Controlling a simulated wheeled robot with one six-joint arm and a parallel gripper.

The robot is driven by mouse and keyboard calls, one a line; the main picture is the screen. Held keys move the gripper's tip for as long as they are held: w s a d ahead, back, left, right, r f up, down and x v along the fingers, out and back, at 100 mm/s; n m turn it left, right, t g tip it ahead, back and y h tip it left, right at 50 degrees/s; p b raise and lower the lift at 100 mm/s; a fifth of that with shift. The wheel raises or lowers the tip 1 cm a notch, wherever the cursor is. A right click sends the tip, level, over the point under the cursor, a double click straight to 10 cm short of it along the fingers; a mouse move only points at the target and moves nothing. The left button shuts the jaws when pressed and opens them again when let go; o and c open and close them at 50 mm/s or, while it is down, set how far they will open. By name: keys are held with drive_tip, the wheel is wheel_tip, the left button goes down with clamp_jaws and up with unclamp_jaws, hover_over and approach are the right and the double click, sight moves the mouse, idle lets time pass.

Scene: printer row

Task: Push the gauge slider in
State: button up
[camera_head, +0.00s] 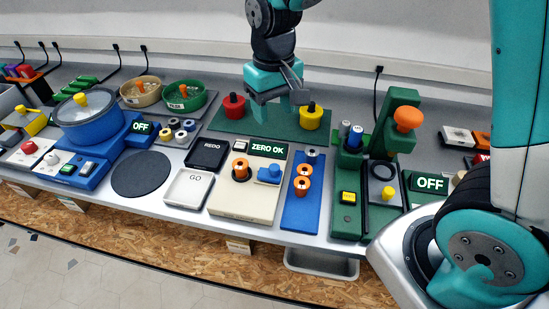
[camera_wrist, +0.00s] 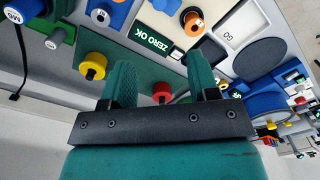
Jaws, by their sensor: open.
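The gauge is a beige block (camera_head: 245,203) in the middle of the table. Its green-lit display (camera_head: 268,148) reads ZERO OK. The blue gauge slider (camera_head: 269,174) sits on the block's top, right of an orange ring part (camera_head: 240,168). In the wrist view the slider (camera_wrist: 171,6) is partly cut off at the top edge, and the display (camera_wrist: 154,27) is upside down. My gripper (camera_head: 279,107) is open and empty above the green mat, behind the gauge and apart from the slider. Its two fingers also show in the wrist view (camera_wrist: 163,72).
A red knobbed piece (camera_head: 234,106) and a yellow one (camera_head: 311,117) stand on the green mat (camera_head: 272,122), either side of my gripper. REDO (camera_head: 207,155) and GO (camera_head: 187,188) trays lie left of the gauge. A blue strip with orange rings (camera_head: 299,207) lies right.

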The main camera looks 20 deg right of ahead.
sight(275, 167)
wheel_tip(275, 167, down, 17)
drive_tip(key=shift+s+r+p, duration=0.1)
drive_tip(key=shift+p, duration=0.7)
drive_tip(key=shift+c, duration=0.5)
